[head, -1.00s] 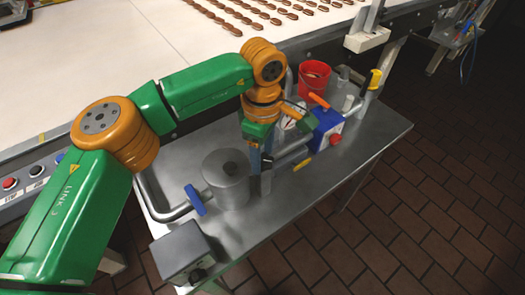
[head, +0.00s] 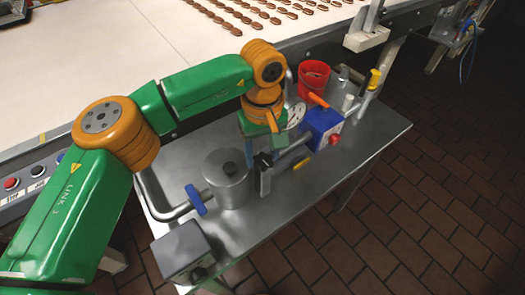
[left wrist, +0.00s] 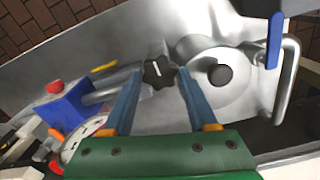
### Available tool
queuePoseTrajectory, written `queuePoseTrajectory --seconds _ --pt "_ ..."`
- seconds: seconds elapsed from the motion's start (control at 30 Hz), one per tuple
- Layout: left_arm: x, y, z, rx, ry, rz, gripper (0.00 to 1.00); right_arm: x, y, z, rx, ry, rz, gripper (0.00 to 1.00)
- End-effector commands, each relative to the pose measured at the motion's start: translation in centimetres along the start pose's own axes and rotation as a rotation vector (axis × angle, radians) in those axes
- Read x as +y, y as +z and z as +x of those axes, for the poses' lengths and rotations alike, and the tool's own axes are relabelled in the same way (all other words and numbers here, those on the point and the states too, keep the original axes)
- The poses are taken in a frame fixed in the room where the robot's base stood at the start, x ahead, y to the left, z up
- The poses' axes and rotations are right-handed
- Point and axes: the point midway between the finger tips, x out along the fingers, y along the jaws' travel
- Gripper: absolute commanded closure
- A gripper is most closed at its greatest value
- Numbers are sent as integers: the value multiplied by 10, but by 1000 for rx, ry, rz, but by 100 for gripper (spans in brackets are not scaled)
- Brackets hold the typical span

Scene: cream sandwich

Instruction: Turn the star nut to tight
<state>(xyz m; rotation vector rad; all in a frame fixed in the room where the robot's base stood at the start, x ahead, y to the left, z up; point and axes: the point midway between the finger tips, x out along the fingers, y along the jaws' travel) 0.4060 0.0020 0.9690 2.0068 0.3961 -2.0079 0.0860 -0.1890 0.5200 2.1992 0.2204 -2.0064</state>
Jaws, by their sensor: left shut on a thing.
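The black star nut (left wrist: 158,73), with a white line on its face, sits between the fingertips of my left gripper (left wrist: 160,76) in the left wrist view. The gripper is shut on it. In the head view the star nut (head: 263,160) shows as a small dark shape on the pipework, just right of the steel pot. My left gripper (head: 262,148) reaches down to it from above. I cannot read which way the nut is turned from the head view. My right gripper is not in view.
The lidded steel pot (head: 228,182) stands close left, with a blue-handled valve (head: 196,200) beside it. A blue box (head: 323,125), a dial (head: 296,116) and a red bucket (head: 313,82) stand to the right. A grey box (head: 181,252) is at the front left. The steel table's right end (head: 385,128) is bare.

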Motion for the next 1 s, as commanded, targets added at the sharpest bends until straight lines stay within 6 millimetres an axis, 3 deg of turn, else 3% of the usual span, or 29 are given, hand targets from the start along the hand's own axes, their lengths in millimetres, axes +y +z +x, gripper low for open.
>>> queuePoseTrajectory --seconds 0.6,0.63,0.73,1.0 --pt "1 -1 -2 3 3 40 97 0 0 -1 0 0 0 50" --pt "1 -1 -2 3 3 40 39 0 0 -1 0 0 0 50" --pt "0 0 -1 2 2 40 12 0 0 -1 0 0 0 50" --pt "0 0 -1 1 1 39 12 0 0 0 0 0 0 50"
